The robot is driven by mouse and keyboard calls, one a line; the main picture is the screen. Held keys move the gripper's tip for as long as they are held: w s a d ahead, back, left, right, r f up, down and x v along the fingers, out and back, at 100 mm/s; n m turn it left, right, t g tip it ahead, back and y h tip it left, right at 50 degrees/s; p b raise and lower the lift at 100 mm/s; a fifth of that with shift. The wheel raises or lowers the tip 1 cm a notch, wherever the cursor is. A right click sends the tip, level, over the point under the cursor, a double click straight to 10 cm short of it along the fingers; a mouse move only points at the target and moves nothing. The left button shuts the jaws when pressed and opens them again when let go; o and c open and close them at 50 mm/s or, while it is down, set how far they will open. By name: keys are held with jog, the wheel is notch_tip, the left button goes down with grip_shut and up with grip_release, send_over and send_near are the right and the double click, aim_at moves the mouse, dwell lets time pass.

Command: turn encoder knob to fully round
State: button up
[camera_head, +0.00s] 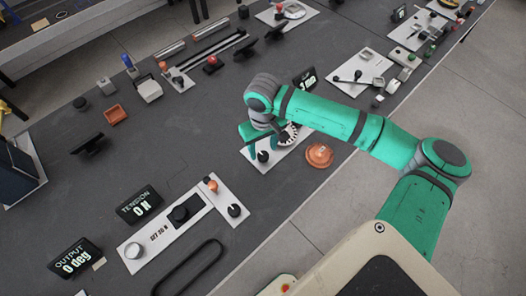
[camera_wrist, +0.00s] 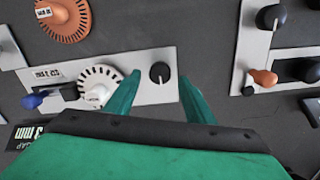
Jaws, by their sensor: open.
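A round black knob (camera_wrist: 160,72) with a light pointer line sits on a pale plate (camera_wrist: 150,95) in the wrist view. It also shows in the head view (camera_head: 263,156). A white dial with black ticks (camera_wrist: 100,84) is beside it on the same plate. My gripper (camera_wrist: 159,80) is open, its two green fingers on either side of the knob in the picture. I see no contact, and cannot tell the height of the fingertips above the plate. In the head view my gripper (camera_head: 250,140) is near the plate, partly hidden by the wrist. No knob is labelled as the encoder.
An orange dial (camera_wrist: 66,15) lies near the plate. A blue-tipped part (camera_wrist: 33,100) sits at the plate's left end. Another pale plate (camera_wrist: 252,50) carries black knobs and an orange knob (camera_wrist: 264,77). Displays reading tension (camera_head: 138,204) and output (camera_head: 76,259) stand front left.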

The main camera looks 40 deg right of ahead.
aim_at(263, 155)
jog(key=shift+f, duration=1.5)
jog(key=c, duration=1.1)
jog(key=shift+o, duration=0.2)
